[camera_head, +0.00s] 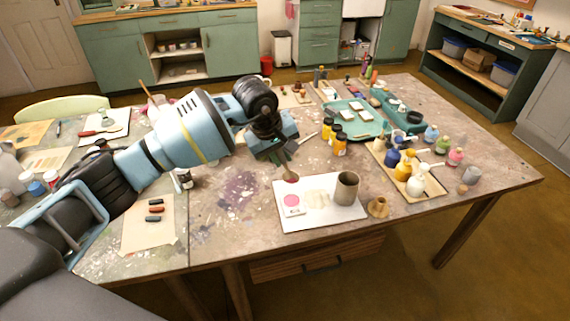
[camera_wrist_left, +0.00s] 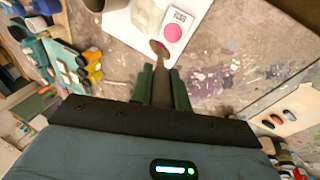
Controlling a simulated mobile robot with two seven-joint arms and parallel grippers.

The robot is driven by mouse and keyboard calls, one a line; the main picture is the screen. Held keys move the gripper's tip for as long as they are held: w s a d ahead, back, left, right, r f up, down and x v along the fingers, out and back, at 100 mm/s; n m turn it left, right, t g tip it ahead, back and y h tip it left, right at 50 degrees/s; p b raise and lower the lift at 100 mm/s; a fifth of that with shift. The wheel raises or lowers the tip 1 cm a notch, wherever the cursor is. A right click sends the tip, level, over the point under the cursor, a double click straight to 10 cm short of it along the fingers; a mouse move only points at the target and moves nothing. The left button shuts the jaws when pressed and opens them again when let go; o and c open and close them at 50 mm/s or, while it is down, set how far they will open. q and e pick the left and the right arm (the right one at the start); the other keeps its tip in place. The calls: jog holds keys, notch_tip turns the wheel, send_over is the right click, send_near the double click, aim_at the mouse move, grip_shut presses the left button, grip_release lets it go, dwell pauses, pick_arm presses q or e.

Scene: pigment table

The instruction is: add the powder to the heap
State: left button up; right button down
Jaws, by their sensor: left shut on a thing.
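My left gripper (camera_head: 281,156) is shut on a spoon and points down over the table's near middle. The spoon (camera_wrist_left: 160,48) reaches out between the fingers, its brown bowl at the upper edge of the white board (camera_head: 290,220). I cannot tell whether powder lies in the bowl. On the board sits a small white square with a round pink patch (camera_head: 292,200), right by the bowl; it also shows in the wrist view (camera_wrist_left: 173,32). A pale cream heap (camera_head: 317,200) lies beside it, also in the wrist view (camera_wrist_left: 147,15). My right gripper is out of view.
A grey-brown cup (camera_head: 347,188) stands on the board's right side, with a small tan cone-shaped thing (camera_head: 378,207) just off it. Yellow jars (camera_head: 340,145), a teal tray (camera_head: 372,125) and a wooden tray (camera_head: 428,190) with bottles stand behind and right. Bare table lies left of the board.

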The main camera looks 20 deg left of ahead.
pick_arm(q)
jog(key=s+r+m+g+h, duration=0.1)
jog(key=s+m, duration=0.3)
jog(key=s, duration=0.5)
jog(key=s+a+r+m+g+h, duration=0.1)
jog(key=s+r+m, duration=0.2)
jog(key=s, duration=0.7)
jog(key=shift+m, duration=0.8)
